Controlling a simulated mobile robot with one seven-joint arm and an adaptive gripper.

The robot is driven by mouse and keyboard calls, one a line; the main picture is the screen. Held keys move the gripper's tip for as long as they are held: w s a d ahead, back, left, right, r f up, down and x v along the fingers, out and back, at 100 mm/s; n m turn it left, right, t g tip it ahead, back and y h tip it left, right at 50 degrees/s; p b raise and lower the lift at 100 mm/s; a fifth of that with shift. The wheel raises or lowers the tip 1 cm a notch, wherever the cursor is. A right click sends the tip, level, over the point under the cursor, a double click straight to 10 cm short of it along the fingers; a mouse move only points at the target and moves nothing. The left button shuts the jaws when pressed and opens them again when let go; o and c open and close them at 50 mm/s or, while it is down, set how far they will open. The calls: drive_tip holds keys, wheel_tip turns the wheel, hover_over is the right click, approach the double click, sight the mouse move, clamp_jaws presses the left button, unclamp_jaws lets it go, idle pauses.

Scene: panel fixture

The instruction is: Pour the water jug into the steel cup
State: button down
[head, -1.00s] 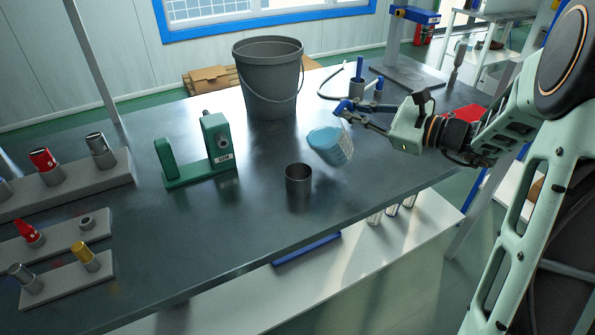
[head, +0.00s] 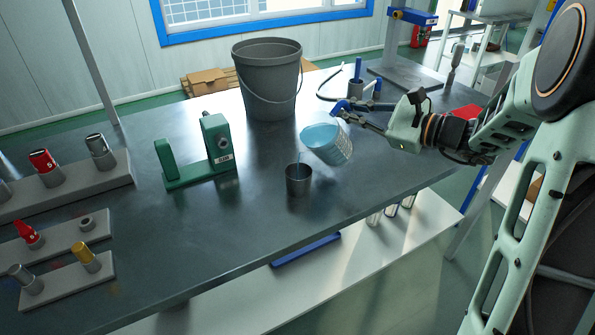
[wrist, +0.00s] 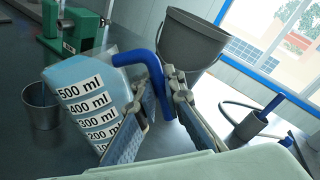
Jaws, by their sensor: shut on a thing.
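The water jug (head: 328,145) is clear with blue water and a blue handle. My gripper (head: 352,112) is shut on the handle and holds the jug above the table. The jug is tilted to the left, its mouth above the steel cup (head: 298,182). A thin stream of water runs from the lip toward the cup. The cup stands upright on the dark table (head: 235,225). In the wrist view the jug (wrist: 92,98) shows volume marks up to 500 ml, the blue handle sits between my fingers, and the cup (wrist: 40,105) is at the left.
A grey bucket (head: 268,82) stands behind the jug. A green fixture (head: 195,158) stands left of the cup. Racks with red, yellow and grey parts (head: 55,255) fill the left side. A stand (head: 408,70) is at the back right. The table's front edge is near the cup.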

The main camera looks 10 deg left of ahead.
drive_tip(key=shift+s+a+r+n+b, duration=0.3)
drive_tip(key=shift+s+n+b, duration=0.1)
drive_tip(key=shift+n, duration=0.1)
idle(2.2)
